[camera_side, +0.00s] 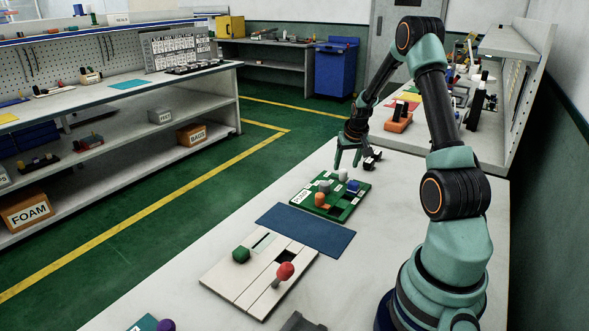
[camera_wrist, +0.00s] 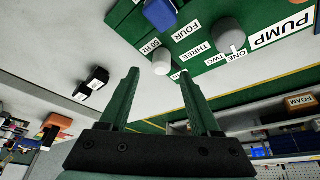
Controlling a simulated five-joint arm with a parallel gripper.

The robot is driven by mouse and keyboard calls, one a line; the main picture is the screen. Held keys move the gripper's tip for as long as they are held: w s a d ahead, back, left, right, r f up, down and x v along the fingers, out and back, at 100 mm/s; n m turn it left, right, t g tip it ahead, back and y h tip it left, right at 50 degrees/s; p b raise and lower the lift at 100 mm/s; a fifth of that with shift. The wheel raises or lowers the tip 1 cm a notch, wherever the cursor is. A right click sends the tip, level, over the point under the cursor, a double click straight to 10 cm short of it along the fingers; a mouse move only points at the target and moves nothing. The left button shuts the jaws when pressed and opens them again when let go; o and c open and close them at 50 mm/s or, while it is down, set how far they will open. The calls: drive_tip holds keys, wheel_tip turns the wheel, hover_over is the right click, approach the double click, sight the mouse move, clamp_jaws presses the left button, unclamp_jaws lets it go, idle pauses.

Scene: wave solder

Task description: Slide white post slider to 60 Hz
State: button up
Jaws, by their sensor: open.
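The green board (camera_side: 346,207) with a PUMP label lies on the white table; part of it fills the top of the wrist view (camera_wrist: 262,12). The white post slider (camera_wrist: 161,62) stands near its edge, beside a label that seems to read 50 Hz; another small label is partly hidden by a fingertip. In the side view the white post (camera_side: 341,175) is small, at the board's far side. My gripper (camera_side: 350,160) is above the table just past the board's far edge. Its green fingers (camera_wrist: 160,76) are open and empty, with the white post appearing between the tips; exact depth is unclear.
The board also carries a grey knob (camera_wrist: 230,32), a blue knob (camera_wrist: 160,12) and an orange piece (camera_side: 320,199). A small black object (camera_wrist: 92,83) lies on the table near my gripper. A blue mat (camera_side: 305,229) and a pale panel (camera_side: 232,281) lie nearer the camera.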

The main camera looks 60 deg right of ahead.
sight(344, 170)
drive_tip(key=shift+x, duration=2.35)
drive_tip(key=shift+w+r, duration=0.1)
clamp_jaws()
drive_tip(key=shift+w, duration=2.3)
unclamp_jaws()
drive_tip(key=v, duration=1.2)
drive_tip(key=shift+s, duration=0.25)
